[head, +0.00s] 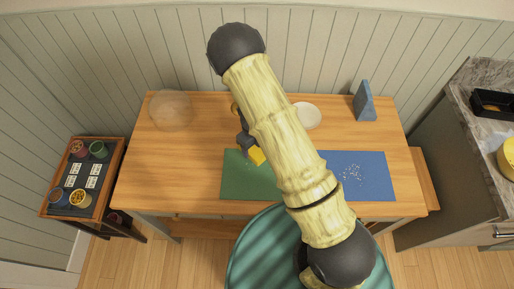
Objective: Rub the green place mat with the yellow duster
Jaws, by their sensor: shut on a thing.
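The green place mat (235,184) lies flat on the wooden table, left of centre. The yellow duster (257,156) is a small yellow block over the mat's upper part. My gripper (251,149) is shut on the duster, just above or touching the mat; I cannot tell which. My pale yellow arm crosses the view from lower right to upper left and hides the mat's right end.
A blue mat (372,180) with white specks lies on the right of the wooden table (190,160). A pale bowl (171,110), a white plate (307,115) and a blue-grey wedge (364,101) stand at the back. A teal round chair (255,255) is in front.

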